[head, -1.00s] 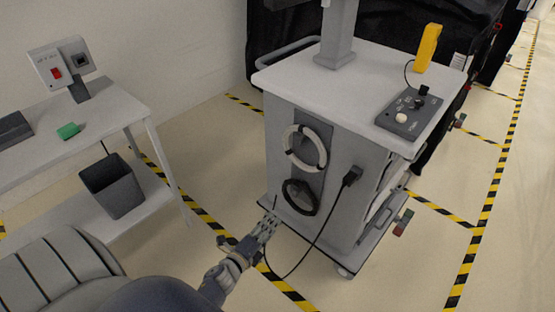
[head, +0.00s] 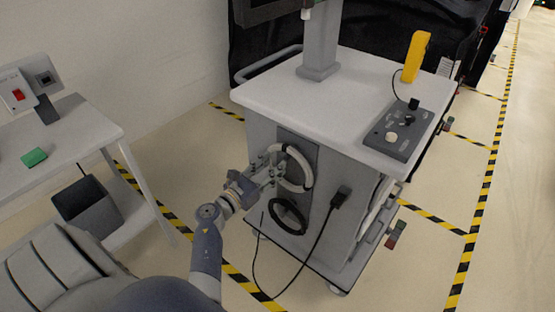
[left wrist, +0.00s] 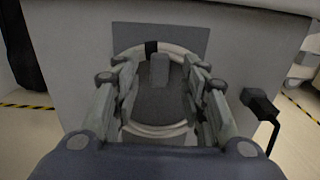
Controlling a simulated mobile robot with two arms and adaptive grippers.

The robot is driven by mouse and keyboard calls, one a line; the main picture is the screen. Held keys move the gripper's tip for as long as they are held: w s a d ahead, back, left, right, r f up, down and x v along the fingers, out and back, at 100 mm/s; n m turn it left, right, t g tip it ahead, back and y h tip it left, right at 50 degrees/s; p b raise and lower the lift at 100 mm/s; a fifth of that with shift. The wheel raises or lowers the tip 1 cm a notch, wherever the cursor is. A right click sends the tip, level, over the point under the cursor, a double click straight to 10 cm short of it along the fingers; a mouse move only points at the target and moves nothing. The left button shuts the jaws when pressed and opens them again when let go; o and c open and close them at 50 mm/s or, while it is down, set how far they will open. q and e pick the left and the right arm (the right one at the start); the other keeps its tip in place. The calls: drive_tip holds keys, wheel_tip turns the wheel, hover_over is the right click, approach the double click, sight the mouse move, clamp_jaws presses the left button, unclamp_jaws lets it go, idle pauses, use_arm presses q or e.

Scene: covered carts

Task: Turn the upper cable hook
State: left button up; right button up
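The upper cable hook (left wrist: 160,68) is a grey upright piece on the dark panel (left wrist: 188,40) of the cart's side. A white cable coil (left wrist: 175,49) loops around it; the coil also shows in the head view (head: 305,160). My left gripper (head: 272,170) is at the coil's left side in the head view and hides the hook there. In the left wrist view its fingers are open, one on each side of the hook, with visible gaps. Whether the fingers touch the coil I cannot tell. My right gripper is not in view.
A black coil (head: 289,214) hangs below, and a black plug with a cable (head: 340,196) sits to its right. The white cart top (head: 285,90) overhangs the panel. A table (head: 85,128) with a bin (head: 88,208) stands at the left.

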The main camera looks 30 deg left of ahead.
sight(281, 158)
use_arm(q)
drive_tip(key=shift+w+d, duration=0.1)
drive_tip(key=shift+w, duration=1.55)
clamp_jaws()
